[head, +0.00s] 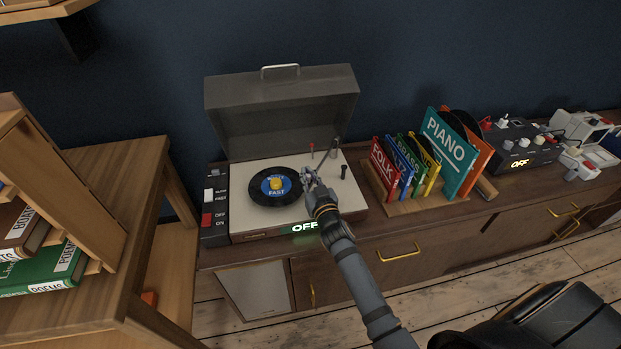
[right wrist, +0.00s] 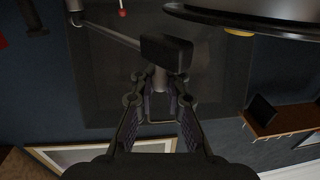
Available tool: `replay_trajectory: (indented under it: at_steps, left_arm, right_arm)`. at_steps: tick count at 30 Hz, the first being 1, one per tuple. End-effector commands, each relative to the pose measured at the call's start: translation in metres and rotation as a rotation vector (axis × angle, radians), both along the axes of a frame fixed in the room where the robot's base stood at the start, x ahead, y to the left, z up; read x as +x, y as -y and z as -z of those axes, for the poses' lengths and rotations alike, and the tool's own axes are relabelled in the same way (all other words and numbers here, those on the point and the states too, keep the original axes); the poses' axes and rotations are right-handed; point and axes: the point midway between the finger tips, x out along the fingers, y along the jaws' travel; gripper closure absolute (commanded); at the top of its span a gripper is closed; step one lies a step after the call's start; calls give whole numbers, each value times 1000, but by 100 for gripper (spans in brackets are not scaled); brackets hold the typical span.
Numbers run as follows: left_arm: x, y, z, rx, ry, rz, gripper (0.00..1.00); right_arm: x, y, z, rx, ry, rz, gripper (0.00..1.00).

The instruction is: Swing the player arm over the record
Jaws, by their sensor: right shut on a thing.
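The record player (head: 240,215) stands on the sideboard with its grey lid raised. A black record (head: 258,197) with a blue "FAST" label lies on it. The thin metal player arm (head: 327,153) runs from its pivot at the back right towards the record's right edge. My right gripper (head: 309,178) is shut on its front end, beside that edge. In the right wrist view my right gripper (right wrist: 160,82) closes at the arm's dark head (right wrist: 166,52), with the record (right wrist: 250,14) at the upper right. The exact grip is partly hidden. My left gripper is out of view.
The player's front display (head: 305,227) reads OFF. A switch panel (head: 214,215) stands left of it. A rack of coloured record sleeves (head: 405,165) stands close on the right, with a dark mixer box (head: 518,143) beyond. A wooden bookshelf (head: 120,190) fills the left.

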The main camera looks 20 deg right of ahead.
Motion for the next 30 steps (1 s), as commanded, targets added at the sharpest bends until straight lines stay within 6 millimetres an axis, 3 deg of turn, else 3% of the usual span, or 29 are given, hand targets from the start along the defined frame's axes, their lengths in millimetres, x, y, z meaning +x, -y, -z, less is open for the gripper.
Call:
replay_trajectory:
  at_steps: [6,7,12,23,26,30]
  left_arm:
    - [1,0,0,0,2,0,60]
    - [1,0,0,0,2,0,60]
    - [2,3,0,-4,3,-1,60]
    - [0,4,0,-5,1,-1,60]
    - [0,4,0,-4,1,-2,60]
    - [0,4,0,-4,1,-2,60]
  right_arm:
    - [-2,-1,6,6,-12,0,100]
    - [-2,-1,6,6,-12,0,87]
    - [-1,0,4,4,-8,0,64]
    - [-5,0,2,3,-4,-1,64]
    - [-21,-1,3,4,-6,-1,64]
    - [-56,-3,3,4,-7,0,64]
